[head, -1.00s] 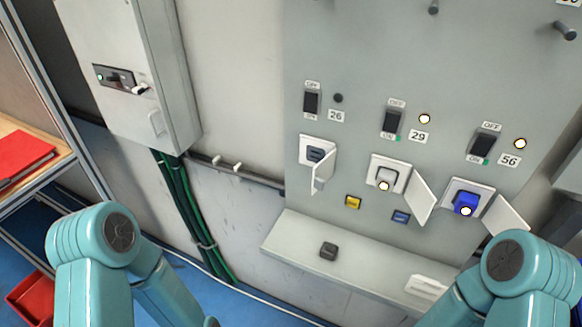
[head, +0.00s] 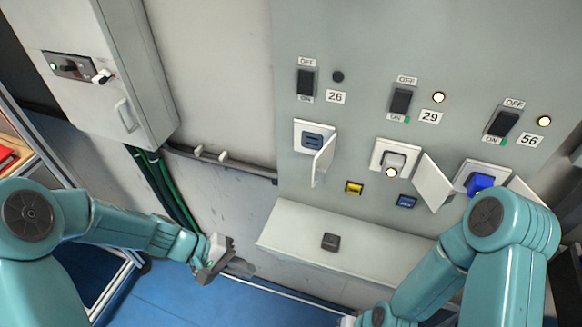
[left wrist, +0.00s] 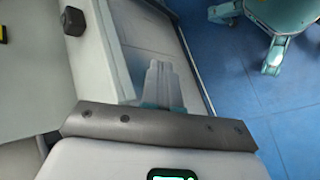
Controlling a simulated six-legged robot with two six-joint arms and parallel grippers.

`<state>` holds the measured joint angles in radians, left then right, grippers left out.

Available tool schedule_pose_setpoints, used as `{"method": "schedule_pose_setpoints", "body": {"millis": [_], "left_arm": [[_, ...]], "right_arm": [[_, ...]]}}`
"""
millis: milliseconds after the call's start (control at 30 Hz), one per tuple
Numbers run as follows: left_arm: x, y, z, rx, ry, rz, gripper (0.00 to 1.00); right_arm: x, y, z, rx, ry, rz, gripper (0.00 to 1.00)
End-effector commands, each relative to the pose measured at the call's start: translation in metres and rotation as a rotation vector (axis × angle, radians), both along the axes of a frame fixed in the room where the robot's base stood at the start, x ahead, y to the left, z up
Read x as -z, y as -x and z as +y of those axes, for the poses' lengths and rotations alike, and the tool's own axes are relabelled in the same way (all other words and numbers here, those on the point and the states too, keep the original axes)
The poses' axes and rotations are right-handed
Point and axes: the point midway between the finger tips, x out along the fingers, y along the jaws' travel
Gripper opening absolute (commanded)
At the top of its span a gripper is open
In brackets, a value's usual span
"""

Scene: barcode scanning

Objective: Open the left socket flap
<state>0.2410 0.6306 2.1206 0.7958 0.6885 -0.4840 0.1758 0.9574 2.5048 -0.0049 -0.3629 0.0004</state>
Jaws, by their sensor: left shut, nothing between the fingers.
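The left socket (head: 312,140), under label 26, has a dark insert. Its white flap (head: 323,158) is hinged on the right side and stands swung out from the panel, so the insert shows. My left gripper (head: 213,258) is shut and empty, low and left of the panel, in front of the wall near the green cables. It is well apart from the flap. The left wrist view shows its grey mount bar (left wrist: 150,128).
A grey cabinet (head: 120,60) hangs at left. Floor is clear below.

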Motion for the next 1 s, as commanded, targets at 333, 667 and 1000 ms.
{"method": "schedule_pose_setpoints", "body": {"millis": [333,667,1000], "left_arm": [[-0.200,-0.083,0.014,-0.066,0.567,-0.426,0.00],[-0.241,-0.094,-0.001,-0.056,0.668,-0.522,0.00],[-0.240,-0.111,-0.072,-0.055,0.666,-0.518,0.00]], "right_arm": [[0.011,0.000,0.000,0.000,0.000,0.000,0.43],[0.004,0.000,0.000,0.000,0.000,0.000,0.43],[-0.013,0.000,0.000,0.000,0.000,0.000,0.43]]}}
